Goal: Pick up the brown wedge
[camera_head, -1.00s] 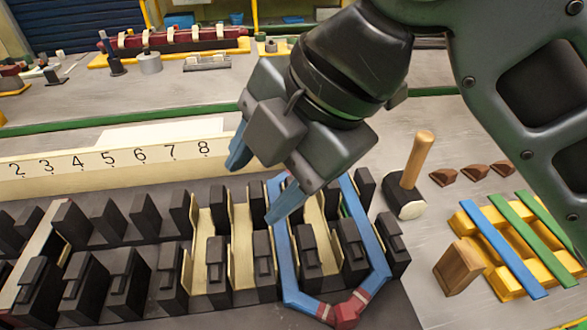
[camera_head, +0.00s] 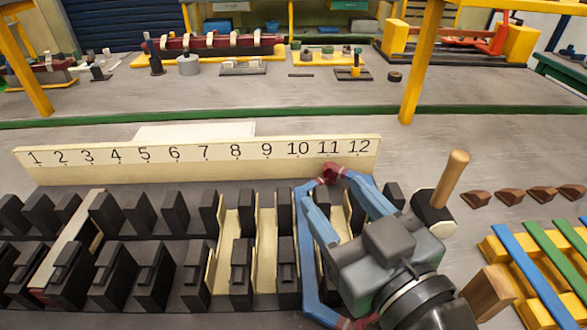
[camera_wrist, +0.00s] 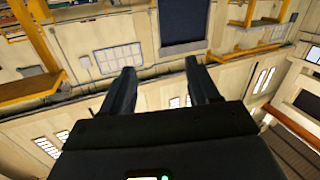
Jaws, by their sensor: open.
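Several small brown wedges (camera_head: 509,197) lie in a row on the grey table at the right, beyond the mallet. My gripper (camera_head: 345,207) is over the right end of the black slotted stator, well left of the wedges and apart from them. Its fingers are spread, with nothing visible held between them. In the wrist view my gripper (camera_wrist: 160,68) shows two dark, parted fingers with only walls and windows behind them. No wedge shows in the wrist view. My gripper partly hides the blue coil (camera_head: 306,265) in the slots.
A mallet (camera_head: 457,180) stands handle-up between the stator and the wedges. A wooden block (camera_head: 487,290) and a yellow rack (camera_head: 492,246) with blue and green strips are at the lower right. A numbered board (camera_head: 190,160) stands behind the stator. The table behind the wedges is clear.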

